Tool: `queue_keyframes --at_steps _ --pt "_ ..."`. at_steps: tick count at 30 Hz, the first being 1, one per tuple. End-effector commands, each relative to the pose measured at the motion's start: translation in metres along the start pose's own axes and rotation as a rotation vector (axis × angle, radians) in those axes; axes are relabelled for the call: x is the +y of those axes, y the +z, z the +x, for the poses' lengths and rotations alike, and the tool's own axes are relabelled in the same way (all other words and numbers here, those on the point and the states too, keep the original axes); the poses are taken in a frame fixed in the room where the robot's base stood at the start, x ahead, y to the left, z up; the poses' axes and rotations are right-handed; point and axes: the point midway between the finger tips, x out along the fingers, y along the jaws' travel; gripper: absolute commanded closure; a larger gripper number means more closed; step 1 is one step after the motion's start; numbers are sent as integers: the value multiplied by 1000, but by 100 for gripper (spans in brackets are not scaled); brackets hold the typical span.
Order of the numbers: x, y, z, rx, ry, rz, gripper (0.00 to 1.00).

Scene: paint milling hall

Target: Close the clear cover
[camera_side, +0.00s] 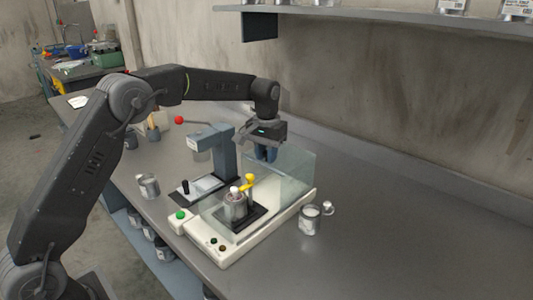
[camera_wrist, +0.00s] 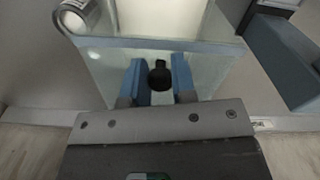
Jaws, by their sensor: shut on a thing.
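The clear cover (camera_side: 295,168) is a see-through box-like hood on a white machine base (camera_side: 278,226) with a green button. Its panes stand around the black pad, and it rises tallest at the back right. I cannot tell exactly how far it is open. My gripper (camera_side: 265,153) is at the top of the cover, pointing down. In the wrist view, its two blue fingers (camera_wrist: 160,80) close around a black knob (camera_wrist: 159,74) on the cover (camera_wrist: 112,65).
A can (camera_side: 310,221) stands right of the base, another (camera_side: 148,186) left. The table's right side (camera_side: 410,235) is clear. A shelf (camera_side: 380,15) hangs above.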

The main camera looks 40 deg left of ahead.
Motion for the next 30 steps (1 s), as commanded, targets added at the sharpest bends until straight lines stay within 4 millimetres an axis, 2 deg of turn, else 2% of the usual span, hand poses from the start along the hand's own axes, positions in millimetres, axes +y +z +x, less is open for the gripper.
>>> queue_keyframes --at_steps 11,16,23,30 --pt "-1 1 -1 1 0 0 100" --pt "-3 10 -1 0 0 -1 100" --pt "-12 43 -2 1 0 -1 100" --pt "-24 88 -2 1 0 -1 100"
